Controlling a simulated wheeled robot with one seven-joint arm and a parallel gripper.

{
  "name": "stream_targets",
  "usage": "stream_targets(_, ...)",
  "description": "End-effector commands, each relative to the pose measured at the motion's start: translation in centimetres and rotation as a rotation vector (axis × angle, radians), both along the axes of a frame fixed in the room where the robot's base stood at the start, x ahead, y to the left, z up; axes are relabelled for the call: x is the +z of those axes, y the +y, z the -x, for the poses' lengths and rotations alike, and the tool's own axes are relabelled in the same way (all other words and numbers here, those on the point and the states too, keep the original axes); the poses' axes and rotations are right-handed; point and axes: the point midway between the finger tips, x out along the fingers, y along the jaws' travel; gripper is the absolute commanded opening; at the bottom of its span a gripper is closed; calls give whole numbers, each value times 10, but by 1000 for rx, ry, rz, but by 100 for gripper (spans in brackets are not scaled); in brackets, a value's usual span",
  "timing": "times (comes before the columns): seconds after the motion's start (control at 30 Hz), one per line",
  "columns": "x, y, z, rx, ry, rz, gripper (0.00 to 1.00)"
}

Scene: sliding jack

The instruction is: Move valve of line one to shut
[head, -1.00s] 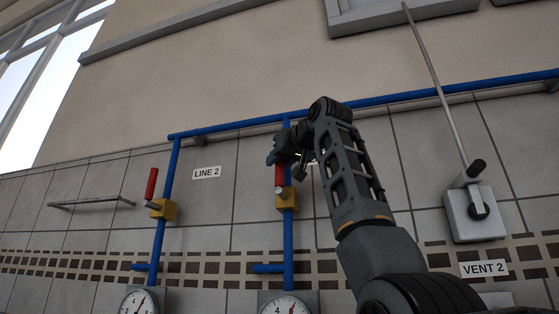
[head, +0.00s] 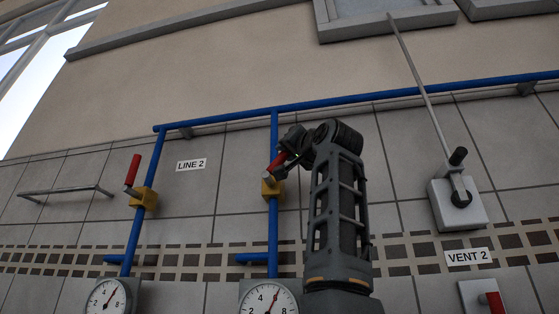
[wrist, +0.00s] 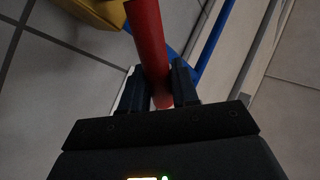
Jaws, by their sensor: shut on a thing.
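A yellow valve body (head: 272,188) sits on the middle blue vertical pipe (head: 273,235). Its red handle (head: 277,162) tilts up and to the right. My gripper (head: 285,156) is shut on this handle. In the wrist view the red handle (wrist: 147,32) runs between the two fingers of my gripper (wrist: 157,78), and a yellow edge of the valve (wrist: 95,10) shows at the top. No label for this valve is visible; my arm covers the wall to its right. The other valve (head: 144,197), on the left pipe beside the LINE 2 sign (head: 191,165), has its red handle (head: 132,170) nearly upright.
Gauges (head: 107,298) and (head: 268,299) stand below the two pipes. A grey crank box (head: 459,203) with a long rod (head: 420,85) is on the right, above the VENT 2 sign (head: 468,257). A rail (head: 65,190) is on the left wall.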

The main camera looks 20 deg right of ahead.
Motion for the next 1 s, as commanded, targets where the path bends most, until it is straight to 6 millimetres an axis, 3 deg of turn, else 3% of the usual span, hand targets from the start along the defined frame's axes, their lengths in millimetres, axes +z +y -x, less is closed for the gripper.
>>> stream_targets(0.6, -41, -21, 15, 1, -334, -467, 0)
stream_targets(1.0, -61, -25, 18, -1, -485, -671, 0)
